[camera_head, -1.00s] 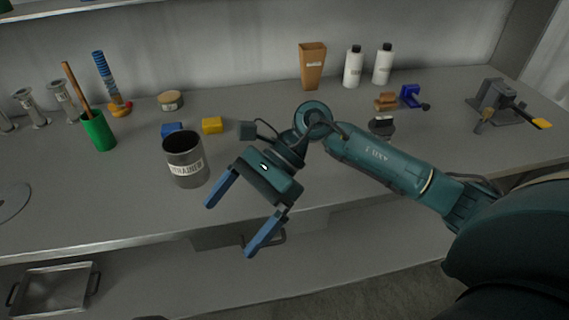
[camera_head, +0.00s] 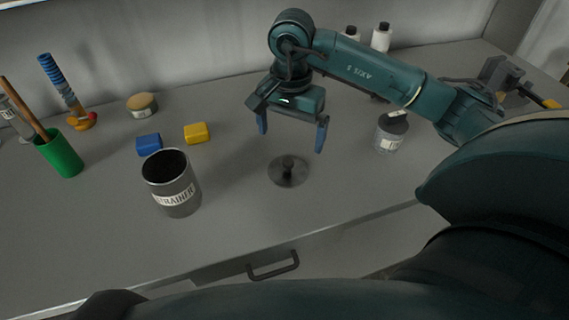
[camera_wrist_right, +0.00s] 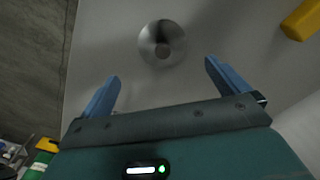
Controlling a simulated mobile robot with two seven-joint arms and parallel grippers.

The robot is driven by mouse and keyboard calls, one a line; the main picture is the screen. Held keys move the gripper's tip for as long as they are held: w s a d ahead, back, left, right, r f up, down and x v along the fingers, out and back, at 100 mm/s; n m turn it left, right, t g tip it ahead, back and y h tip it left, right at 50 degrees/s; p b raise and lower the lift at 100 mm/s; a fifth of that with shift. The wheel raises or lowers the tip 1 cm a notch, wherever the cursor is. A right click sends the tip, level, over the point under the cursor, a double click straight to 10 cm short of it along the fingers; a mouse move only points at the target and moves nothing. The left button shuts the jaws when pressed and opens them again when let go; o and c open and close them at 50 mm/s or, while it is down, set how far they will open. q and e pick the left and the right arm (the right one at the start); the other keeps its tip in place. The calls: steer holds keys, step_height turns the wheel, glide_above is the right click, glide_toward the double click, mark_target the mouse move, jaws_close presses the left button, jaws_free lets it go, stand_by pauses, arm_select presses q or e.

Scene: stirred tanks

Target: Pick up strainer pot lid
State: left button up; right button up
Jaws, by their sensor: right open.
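The strainer pot lid (camera_head: 289,172) is a round grey metal disc with a dark knob in the middle. It lies flat on the counter, right of the strainer pot; it also shows in the right wrist view (camera_wrist_right: 161,43), beyond the fingertips. The strainer pot (camera_head: 171,184) is a dark grey open cylinder with a white label, standing upright. My right gripper (camera_head: 291,140) is open and empty, with its blue fingers pointing down above and slightly behind the lid. In the right wrist view its fingers (camera_wrist_right: 162,72) are spread apart, not touching the lid. My left gripper is not in view.
A blue block (camera_head: 149,144) and a yellow block (camera_head: 197,132) lie behind the pot. A green cup (camera_head: 60,154) stands at left, and a lidded jar (camera_head: 391,133) stands right of the gripper. A drawer handle (camera_head: 273,266) is below the counter's front edge. Counter around the lid is clear.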

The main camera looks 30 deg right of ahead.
mark_target(288, 161)
step_height(288, 161, down, 4)
steer(key=shift+f, duration=0.25)
steer(key=shift+w+f+p, duration=0.2)
steer(key=shift+f+p, duration=0.7)
steer(key=shift+f, duration=1.7)
steer(key=c, duration=0.9)
